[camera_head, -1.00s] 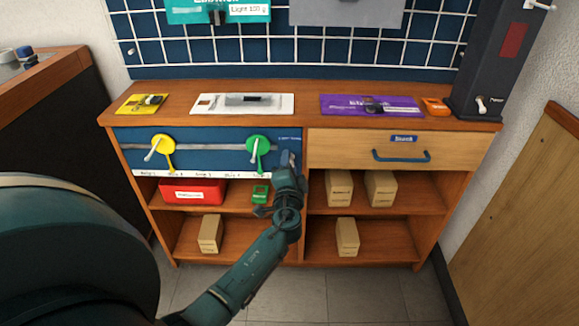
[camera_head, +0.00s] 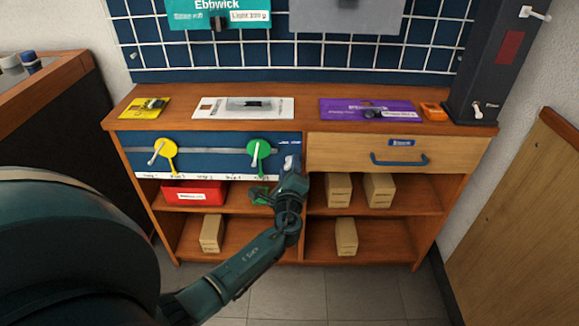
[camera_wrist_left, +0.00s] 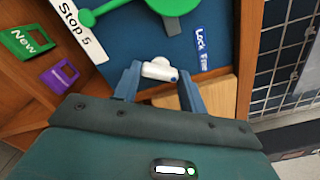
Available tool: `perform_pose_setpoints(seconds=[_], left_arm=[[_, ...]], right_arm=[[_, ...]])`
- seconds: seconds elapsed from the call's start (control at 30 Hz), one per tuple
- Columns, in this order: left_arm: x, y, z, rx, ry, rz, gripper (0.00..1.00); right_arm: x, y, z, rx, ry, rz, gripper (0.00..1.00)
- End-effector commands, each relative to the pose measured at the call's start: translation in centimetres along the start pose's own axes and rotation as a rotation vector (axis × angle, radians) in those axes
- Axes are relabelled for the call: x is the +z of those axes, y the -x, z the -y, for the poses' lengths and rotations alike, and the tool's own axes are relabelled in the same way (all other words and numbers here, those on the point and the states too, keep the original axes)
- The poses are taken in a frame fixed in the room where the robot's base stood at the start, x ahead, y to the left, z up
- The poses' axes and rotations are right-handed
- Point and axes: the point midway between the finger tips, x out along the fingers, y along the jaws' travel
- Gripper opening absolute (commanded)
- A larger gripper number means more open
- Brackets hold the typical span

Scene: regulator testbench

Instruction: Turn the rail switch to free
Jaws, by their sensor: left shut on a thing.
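In the head view the left gripper (camera_head: 290,168) is at the right end of the blue rail panel (camera_head: 205,143). The knob's exact pointing is hard to tell. A yellow stop (camera_head: 167,150) and a green stop (camera_head: 257,152) sit on the rail. My right gripper is not in view.
Left of the gripper is a white strip with step labels (camera_wrist_left: 75,28). Below the panel, a red box (camera_head: 195,192) stands on a shelf. Right of the panel is a wooden drawer with a blue handle (camera_head: 400,159). Cards lie on the bench top (camera_head: 305,110).

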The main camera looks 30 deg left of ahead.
Motion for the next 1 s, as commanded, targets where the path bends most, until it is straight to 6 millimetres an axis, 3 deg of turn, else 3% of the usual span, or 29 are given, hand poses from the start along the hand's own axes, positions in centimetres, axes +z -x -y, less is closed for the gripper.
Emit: perform_pose_setpoints(seconds=[0.4, 0.97, 1.0], left_arm=[[0.15, -0.13, 0.15, -0.001, -0.196, 0.002, 0.19], [0.13, -0.13, 0.12, -0.002, -0.227, 0.003, 0.19], [0.13, -0.13, 0.12, -0.002, -0.227, 0.003, 0.43]], right_arm=[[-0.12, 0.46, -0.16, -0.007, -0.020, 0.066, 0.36], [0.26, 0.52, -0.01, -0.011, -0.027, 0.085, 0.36], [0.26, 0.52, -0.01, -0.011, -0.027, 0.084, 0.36]])
